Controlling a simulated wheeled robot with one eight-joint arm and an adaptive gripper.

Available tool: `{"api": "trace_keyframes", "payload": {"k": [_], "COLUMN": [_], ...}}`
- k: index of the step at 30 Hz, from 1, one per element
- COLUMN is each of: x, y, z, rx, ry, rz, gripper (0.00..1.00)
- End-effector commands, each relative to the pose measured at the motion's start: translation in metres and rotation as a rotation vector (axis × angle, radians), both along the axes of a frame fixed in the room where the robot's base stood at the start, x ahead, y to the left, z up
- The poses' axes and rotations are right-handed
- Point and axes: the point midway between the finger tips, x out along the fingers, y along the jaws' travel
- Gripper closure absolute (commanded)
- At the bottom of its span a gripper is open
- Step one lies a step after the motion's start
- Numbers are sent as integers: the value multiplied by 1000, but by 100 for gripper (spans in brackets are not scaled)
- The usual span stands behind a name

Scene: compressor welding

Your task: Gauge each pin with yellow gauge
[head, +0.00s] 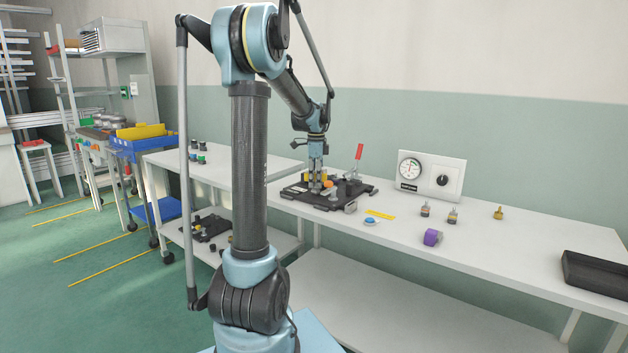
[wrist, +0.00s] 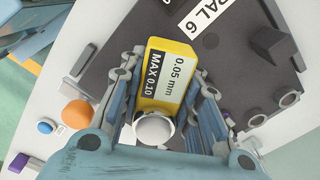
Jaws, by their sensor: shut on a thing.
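My gripper (head: 317,178) is over the black fixture plate (head: 335,203) on the bench. In the wrist view the fingers are shut on the yellow gauge (wrist: 166,72), one on each side. Its label reads "0.05 mm" and "MAX 0.10". A pale round end (wrist: 153,130) shows at the gauge's near end, close to the palm. The dark plate also shows behind the gauge in the wrist view (wrist: 220,75), with a "PAL 6" label. I cannot make out the pins, nor whether the gauge touches one.
A red-handled clamp (head: 358,157) rises at the fixture's right, and an orange knob (head: 328,184) sits beside my gripper. A black tray (head: 596,270) lies far right.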

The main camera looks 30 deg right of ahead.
Motion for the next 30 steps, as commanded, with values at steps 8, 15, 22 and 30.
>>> {"api": "trace_keyframes", "payload": {"k": [8,15,22,30], "x": [0,0,0,1], "y": [0,0,0,0], "z": [-5,-5,-2,33], "rx": [0,0,0,0], "ry": [0,0,0,0], "rz": [0,0,0,0], "gripper": [61,46,46,46]}}
